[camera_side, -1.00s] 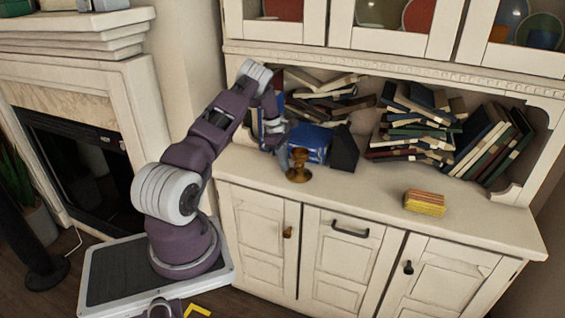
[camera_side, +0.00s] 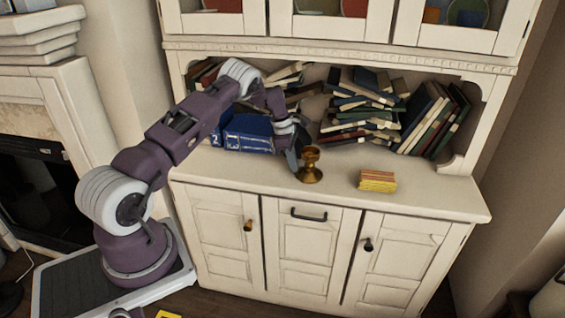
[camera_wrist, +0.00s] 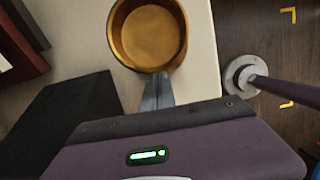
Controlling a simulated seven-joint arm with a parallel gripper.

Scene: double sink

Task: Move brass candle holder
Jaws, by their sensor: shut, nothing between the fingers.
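The brass candle holder (camera_side: 310,166) stands upright on the cabinet counter, with a round cup top and a wider foot. In the wrist view I look down into its brass cup (camera_wrist: 149,34). My gripper (camera_side: 295,168) is just to its left, low over the counter. Its fingers (camera_wrist: 157,83) are shut with nothing between them, and their tips are right at the cup's rim in the wrist view. I cannot tell whether they touch it.
A yellow and red block (camera_side: 377,181) sits to the right. The counter (camera_side: 432,197) is clear at the right end.

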